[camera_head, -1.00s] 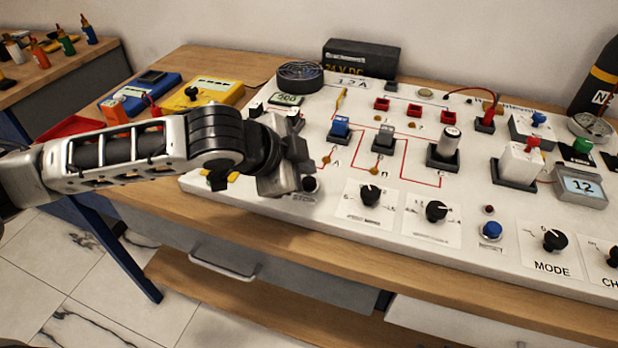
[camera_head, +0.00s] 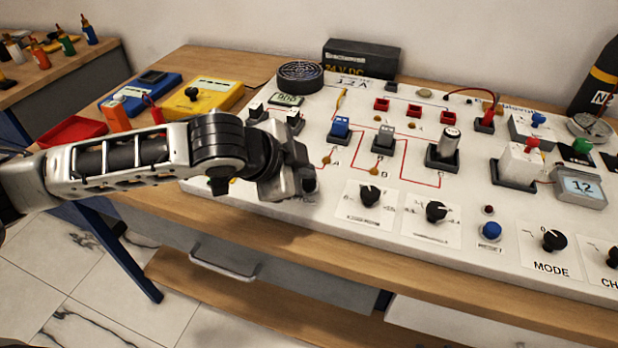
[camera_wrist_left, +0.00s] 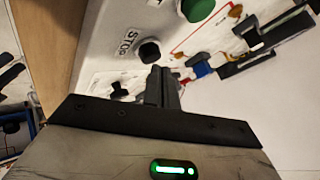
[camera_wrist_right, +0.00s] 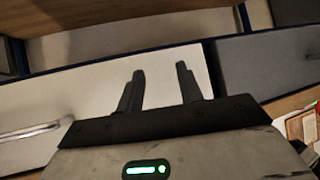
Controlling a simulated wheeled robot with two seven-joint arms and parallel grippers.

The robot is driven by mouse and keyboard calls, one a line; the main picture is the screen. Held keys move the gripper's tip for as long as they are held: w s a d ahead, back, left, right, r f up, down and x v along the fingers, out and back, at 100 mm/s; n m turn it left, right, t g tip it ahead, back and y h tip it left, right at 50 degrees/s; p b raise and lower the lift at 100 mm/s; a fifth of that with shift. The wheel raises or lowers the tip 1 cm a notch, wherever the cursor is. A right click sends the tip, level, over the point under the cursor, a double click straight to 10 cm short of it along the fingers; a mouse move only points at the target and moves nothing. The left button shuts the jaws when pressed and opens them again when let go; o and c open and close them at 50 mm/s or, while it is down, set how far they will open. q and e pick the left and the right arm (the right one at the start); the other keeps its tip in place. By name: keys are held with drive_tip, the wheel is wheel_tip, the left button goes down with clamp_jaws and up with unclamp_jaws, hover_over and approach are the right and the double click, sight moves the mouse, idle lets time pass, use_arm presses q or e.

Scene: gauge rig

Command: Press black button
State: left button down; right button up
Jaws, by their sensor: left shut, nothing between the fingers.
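The black button (camera_wrist_left: 149,51) shows in the left wrist view on the white panel, beside the printed word STOP. My left gripper (camera_wrist_left: 160,77) is shut and empty, with its fingertips right by the button's edge; I cannot tell whether they touch it. In the head view my left gripper (camera_head: 291,178) is over the panel's front left part, and its wrist hides most of the area beneath. My right gripper (camera_wrist_right: 161,70) is open and empty in the right wrist view, facing drawer fronts away from the panel.
A green button (camera_wrist_left: 199,8) is near the black one. A yellow meter (camera_head: 213,95) stands behind my left arm.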

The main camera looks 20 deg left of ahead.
sight(304, 184)
use_arm(q)
drive_tip(key=shift+f, duration=0.55)
idle(0.6)
idle(0.4)
drive_tip(key=shift+r+p, duration=0.95)
drive_tip(key=shift+p, duration=0.1)
wheel_tip(304, 184, up, 3)
drive_tip(key=p, duration=0.3)
drive_tip(key=shift+r+p, duration=1.05)
drive_tip(key=shift+p, duration=0.05)
drive_tip(key=shift+f, duration=0.1)
